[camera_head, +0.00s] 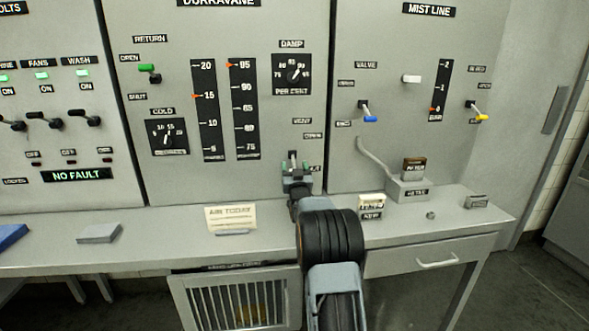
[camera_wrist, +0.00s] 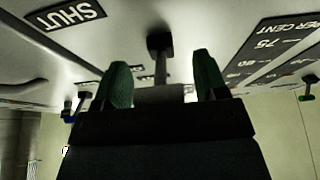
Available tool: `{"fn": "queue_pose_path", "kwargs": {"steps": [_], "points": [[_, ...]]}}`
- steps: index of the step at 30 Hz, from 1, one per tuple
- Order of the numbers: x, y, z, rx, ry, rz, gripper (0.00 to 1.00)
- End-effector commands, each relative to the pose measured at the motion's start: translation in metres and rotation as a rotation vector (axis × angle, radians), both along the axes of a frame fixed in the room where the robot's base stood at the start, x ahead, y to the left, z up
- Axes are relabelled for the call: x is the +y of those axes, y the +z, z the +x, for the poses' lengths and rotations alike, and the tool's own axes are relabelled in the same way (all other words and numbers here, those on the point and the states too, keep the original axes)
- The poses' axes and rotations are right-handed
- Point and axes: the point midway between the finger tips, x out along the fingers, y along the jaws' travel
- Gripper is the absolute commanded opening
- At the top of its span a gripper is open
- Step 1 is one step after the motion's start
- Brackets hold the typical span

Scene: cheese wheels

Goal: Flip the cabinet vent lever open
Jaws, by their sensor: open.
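The vent lever (camera_head: 292,156) is on the lower part of the middle panel, under a small blurred label that seems to read VENT. In the wrist view its dark mount (camera_wrist: 160,42) and thin stem show, with the stem running between my two fingers. A grey block at the stem's near end shows between the fingers; I cannot tell if it is the lever's handle. The SHUT label (camera_wrist: 65,15) is beside the lever. My gripper (camera_head: 297,172) is at the lever, with green fingertips apart on both sides of it (camera_wrist: 162,80). Contact is not clear.
A desk ledge (camera_head: 150,240) runs below the panels. A card (camera_head: 231,218) stands left of my arm, and a cream block (camera_head: 371,201) and grey box (camera_head: 408,190) stand to its right. The DAMP dial (camera_head: 291,75) is above the lever.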

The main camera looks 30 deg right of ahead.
Motion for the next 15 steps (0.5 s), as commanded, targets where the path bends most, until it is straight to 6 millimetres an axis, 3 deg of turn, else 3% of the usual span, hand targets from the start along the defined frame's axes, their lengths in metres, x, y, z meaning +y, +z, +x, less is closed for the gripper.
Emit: {"fn": "queue_pose_path", "kwargs": {"steps": [5, 15], "points": [[0.0, -0.0003, -0.0001, 0.001, 0.0, 0.0, 0.66], [0.0, -0.0003, -0.0002, 0.001, 0.0, 0.0, 0.33]]}}
